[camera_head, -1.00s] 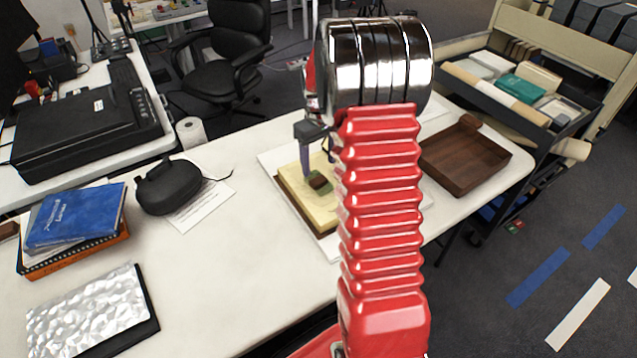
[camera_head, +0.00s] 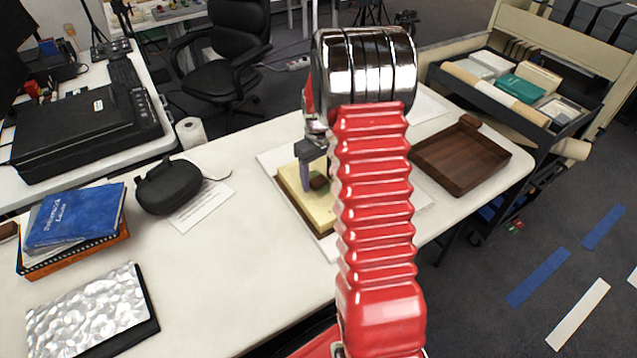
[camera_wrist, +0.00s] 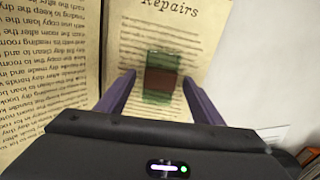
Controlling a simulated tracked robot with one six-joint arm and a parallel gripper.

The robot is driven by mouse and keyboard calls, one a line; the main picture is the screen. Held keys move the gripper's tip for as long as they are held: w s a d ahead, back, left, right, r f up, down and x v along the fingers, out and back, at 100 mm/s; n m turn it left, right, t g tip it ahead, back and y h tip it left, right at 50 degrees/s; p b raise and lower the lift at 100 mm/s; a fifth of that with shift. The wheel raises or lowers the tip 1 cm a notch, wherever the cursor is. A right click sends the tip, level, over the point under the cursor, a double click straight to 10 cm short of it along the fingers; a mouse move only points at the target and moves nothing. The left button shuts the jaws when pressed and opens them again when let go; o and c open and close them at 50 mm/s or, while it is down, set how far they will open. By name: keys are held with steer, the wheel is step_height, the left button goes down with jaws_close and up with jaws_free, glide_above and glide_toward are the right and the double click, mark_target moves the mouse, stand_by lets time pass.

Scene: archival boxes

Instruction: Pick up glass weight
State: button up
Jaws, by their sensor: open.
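The glass weight (camera_wrist: 161,82) is a small see-through green block with a reddish-brown band, lying on a printed page of the open book (camera_wrist: 210,40). My gripper (camera_wrist: 159,76) is open, with one purple finger on each side of the weight in the wrist view. I see a gap on both sides, and I cannot tell how high the fingertips are above the page. In the head view the weight (camera_head: 320,183) shows beside my gripper (camera_head: 308,185), partly hidden by it and my red arm. The book (camera_head: 318,218) lies on a white sheet on the table.
A brown wooden tray (camera_head: 461,160) stands to the right of the book on the white table (camera_head: 255,270). A black case (camera_head: 168,186), blue and orange books (camera_head: 75,215) and a silver bumpy pad (camera_head: 85,310) lie to the left.

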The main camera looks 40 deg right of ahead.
steer(key=shift+c, duration=0.5)
steer(key=c, duration=1.2)
